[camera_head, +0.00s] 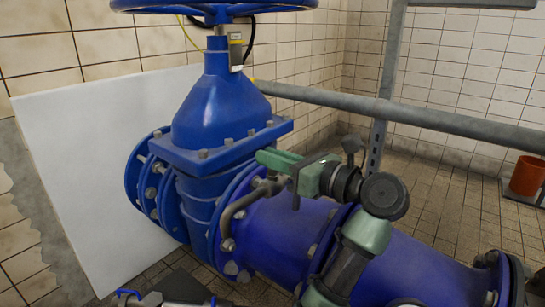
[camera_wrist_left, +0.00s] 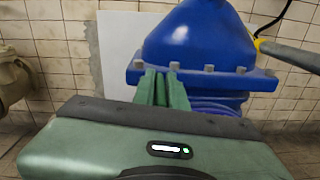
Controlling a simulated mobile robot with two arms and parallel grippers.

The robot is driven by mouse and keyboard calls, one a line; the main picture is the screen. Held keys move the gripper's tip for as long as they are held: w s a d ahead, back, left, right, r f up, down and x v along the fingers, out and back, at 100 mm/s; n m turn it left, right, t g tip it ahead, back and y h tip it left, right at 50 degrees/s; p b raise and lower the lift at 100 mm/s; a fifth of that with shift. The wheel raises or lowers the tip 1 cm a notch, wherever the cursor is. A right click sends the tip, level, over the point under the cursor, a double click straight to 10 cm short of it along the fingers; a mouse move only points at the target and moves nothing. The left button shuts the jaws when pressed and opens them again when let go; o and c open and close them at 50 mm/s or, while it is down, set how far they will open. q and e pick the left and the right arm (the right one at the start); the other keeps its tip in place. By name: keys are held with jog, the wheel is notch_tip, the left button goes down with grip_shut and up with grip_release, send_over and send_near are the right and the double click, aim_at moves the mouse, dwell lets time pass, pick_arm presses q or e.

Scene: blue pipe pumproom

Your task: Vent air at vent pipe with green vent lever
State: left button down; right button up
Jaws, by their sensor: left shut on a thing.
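The vent pipe (camera_head: 236,207) is a thin, bent, brownish-grey pipe on the side of the large blue valve. It rises from the flange and bends toward my left gripper (camera_head: 268,160). That gripper's green fingers are shut at the pipe's upper end, on the green vent lever, which is mostly hidden and hard to tell from the fingers. In the left wrist view the two green fingers (camera_wrist_left: 163,88) stand close together in front of the blue valve flange; the lever cannot be made out there. My right gripper is not recognisable in either view.
The blue valve body (camera_head: 218,105) with its handwheel (camera_head: 213,7) stands behind the gripper. A thick blue pipe (camera_head: 425,265) runs below my left arm. A grey rail (camera_head: 400,114) crosses behind. A white panel (camera_head: 75,150) leans at the left. An orange bucket (camera_head: 526,176) stands far right.

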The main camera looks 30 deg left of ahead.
pick_arm(q)
jog(key=c, duration=1.5)
grip_release()
jog(key=shift+n+g, duration=0.3)
